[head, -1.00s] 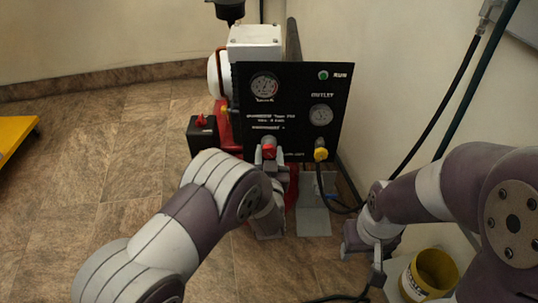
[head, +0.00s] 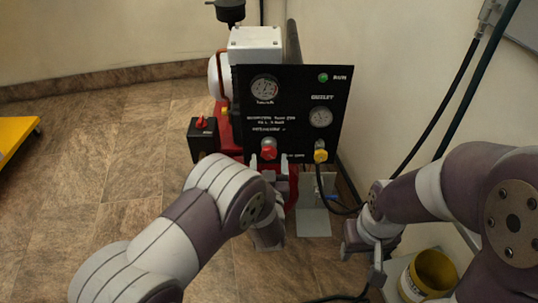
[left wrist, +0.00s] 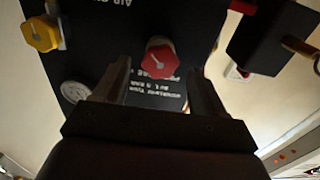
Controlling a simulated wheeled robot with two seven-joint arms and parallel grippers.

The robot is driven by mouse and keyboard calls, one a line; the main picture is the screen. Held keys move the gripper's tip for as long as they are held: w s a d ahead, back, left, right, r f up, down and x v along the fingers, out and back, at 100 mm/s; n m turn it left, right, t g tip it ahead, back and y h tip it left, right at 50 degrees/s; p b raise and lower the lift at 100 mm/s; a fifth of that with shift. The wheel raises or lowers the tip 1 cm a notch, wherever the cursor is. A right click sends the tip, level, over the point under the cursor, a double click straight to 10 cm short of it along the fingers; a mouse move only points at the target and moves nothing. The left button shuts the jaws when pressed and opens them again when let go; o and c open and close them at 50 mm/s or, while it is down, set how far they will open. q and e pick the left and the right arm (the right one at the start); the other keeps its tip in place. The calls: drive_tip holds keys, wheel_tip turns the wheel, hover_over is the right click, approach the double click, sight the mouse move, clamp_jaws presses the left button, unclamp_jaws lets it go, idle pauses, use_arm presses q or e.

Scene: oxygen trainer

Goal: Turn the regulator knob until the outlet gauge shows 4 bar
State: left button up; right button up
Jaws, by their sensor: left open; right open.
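The red regulator knob (head: 268,149) is low on the black front panel (head: 296,139). It also shows in the left wrist view (left wrist: 160,59), with a white mark on its face. The outlet gauge (head: 320,117) is at the panel's right; its needle is too small to read. Part of it shows in the left wrist view (left wrist: 75,92). My left gripper (head: 277,168) is open just below and in front of the knob; in the wrist view the knob shows beyond the gap between its fingers, apparently ungripped. My right gripper (head: 360,263) is open and empty, low at the right.
A yellow knob (head: 320,156) sits right of the red one. A second gauge (head: 264,89) and a green RUN light (head: 323,77) are higher up. A black box with a red switch (head: 202,137) stands left. A yellow bucket (head: 431,272) and hanging cables are at the right.

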use_arm(q)
drive_tip(key=s+p, duration=0.2)
drive_tip(key=s, duration=0.8)
drive_tip(key=shift+s, duration=0.15)
